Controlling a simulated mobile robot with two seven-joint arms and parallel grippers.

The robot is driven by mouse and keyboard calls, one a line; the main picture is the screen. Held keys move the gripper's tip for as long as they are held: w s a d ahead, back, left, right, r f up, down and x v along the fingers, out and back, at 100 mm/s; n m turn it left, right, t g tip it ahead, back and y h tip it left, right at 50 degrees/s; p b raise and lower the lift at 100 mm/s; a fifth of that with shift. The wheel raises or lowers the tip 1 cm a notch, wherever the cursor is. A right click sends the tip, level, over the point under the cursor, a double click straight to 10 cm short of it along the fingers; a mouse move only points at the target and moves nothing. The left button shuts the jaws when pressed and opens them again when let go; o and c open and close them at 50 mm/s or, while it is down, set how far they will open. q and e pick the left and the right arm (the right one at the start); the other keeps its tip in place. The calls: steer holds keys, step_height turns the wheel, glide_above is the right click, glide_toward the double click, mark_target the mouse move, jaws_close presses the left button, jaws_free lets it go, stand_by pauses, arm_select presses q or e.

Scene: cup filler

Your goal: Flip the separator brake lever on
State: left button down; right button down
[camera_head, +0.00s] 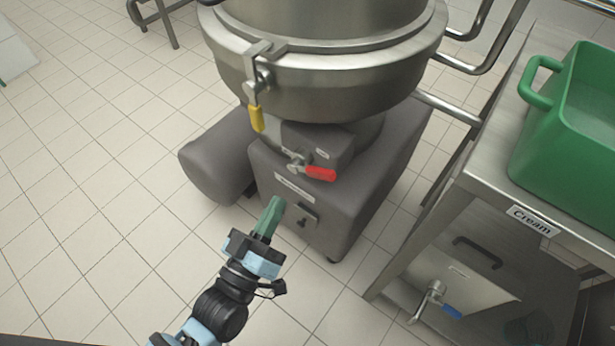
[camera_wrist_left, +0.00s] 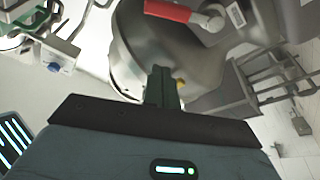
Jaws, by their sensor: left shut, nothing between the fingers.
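A red-handled lever (camera_head: 320,173) sits on the grey base of the steel separator (camera_head: 330,70), pointing right in the head view. It also shows at the top of the left wrist view (camera_wrist_left: 168,11). A yellow-handled lever (camera_head: 256,118) hangs downward from a clamp on the bowl rim, higher and to the left. My left gripper (camera_head: 270,212) is shut and empty, in the picture below and left of the red lever and apart from it. Its closed green fingers also show in the left wrist view (camera_wrist_left: 162,88). My right gripper is not in view.
A steel table labelled Cream (camera_head: 533,221) stands at the right with a green crate (camera_head: 575,135) on it. A blue-handled tap (camera_head: 451,311) is on a steel box below. Steel pipes run behind the separator. The tiled floor (camera_head: 100,190) at the left is clear.

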mark_target(309, 176)
arm_select(q)
steer(key=shift+w+d+r, duration=0.1)
steer(key=shift+w, duration=0.3)
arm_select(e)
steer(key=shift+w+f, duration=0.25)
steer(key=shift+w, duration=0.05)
arm_select(q)
steer(key=shift+w, duration=0.1)
